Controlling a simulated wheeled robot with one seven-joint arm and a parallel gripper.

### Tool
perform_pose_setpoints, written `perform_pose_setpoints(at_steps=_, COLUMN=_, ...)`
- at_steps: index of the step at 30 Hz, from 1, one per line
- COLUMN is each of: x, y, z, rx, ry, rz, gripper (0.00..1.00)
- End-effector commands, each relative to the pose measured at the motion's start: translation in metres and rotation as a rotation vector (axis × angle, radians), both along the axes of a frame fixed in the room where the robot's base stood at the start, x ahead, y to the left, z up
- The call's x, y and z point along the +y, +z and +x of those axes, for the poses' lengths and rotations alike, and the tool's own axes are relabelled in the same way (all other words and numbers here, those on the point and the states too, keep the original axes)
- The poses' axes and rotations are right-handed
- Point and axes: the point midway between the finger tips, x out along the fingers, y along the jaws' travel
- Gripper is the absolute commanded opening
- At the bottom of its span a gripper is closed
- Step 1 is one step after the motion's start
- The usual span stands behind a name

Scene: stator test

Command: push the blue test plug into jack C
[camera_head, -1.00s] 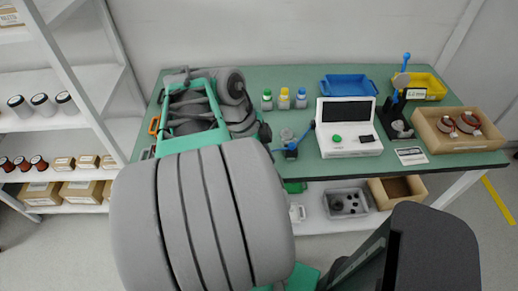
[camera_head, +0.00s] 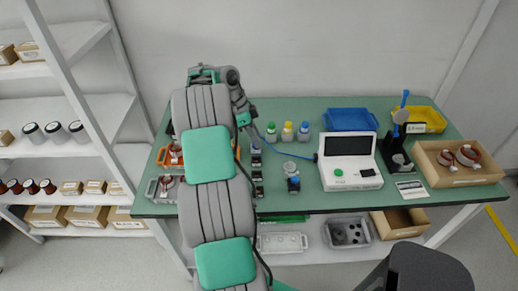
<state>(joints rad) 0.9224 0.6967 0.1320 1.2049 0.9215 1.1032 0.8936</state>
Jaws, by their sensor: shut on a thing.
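My gripper (camera_head: 246,122) is over the back left of the green bench, small in view and partly hidden by my own wrist. It is shut on the blue test plug (camera_head: 254,131), of which only a little blue shows. A thin blue lead runs from the plug to the left side of the white tester (camera_head: 350,175) with a dark screen. Small dark blocks (camera_head: 257,173) stand in a row just in front of the gripper. I cannot read any letters, so I cannot tell which spot is jack C.
Three capped bottles (camera_head: 287,133) stand right of the gripper. A small dark fixture with blue on it (camera_head: 293,182) stands near the front. Orange (camera_head: 171,156) and grey trays (camera_head: 155,190) lie left of my arm. A blue bin (camera_head: 348,119) is at the back.

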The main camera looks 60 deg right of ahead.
Motion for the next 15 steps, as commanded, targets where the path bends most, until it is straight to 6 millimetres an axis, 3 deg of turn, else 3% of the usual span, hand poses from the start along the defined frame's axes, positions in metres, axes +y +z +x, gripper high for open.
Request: perform_pose_setpoints(at_steps=15, x=0.001, y=-0.046, z=0.0, rx=0.0, ry=0.0, rz=0.0, gripper=0.0)
